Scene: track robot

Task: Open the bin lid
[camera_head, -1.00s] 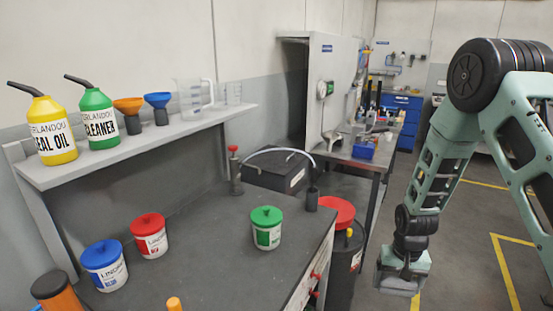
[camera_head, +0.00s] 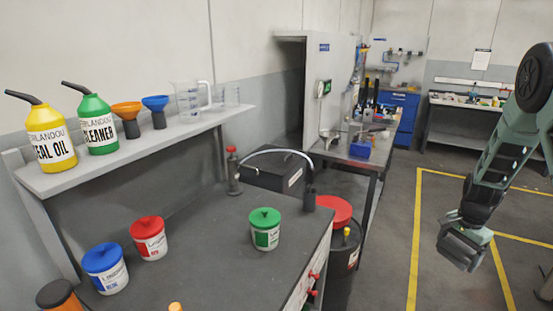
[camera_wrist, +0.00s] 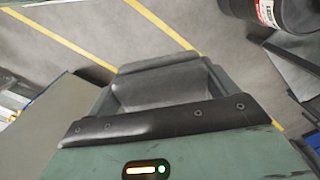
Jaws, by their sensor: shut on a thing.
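A dark drum (camera_head: 345,265) with a red lid (camera_head: 333,209) stands on the floor past the bench's right end; it may be the bin. The lid's opening is hard to judge, partly hidden by the bench and a black post. A dark labelled cylinder (camera_wrist: 282,14), likely this drum, shows in the wrist view's top right corner. My gripper (camera_head: 463,246) hangs over the floor, right of the drum and clear of it. In the wrist view, my gripper (camera_wrist: 163,92) is shut on a plain grey thing between the jaws that I cannot identify.
The bench (camera_head: 200,245) holds small tubs with blue (camera_head: 103,257), red (camera_head: 147,226) and green (camera_head: 265,217) lids. A shelf (camera_head: 130,160) carries bottles, funnels and jugs. A second bench (camera_head: 350,153) stands behind. Floor with yellow lines (camera_head: 416,230) is open at right.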

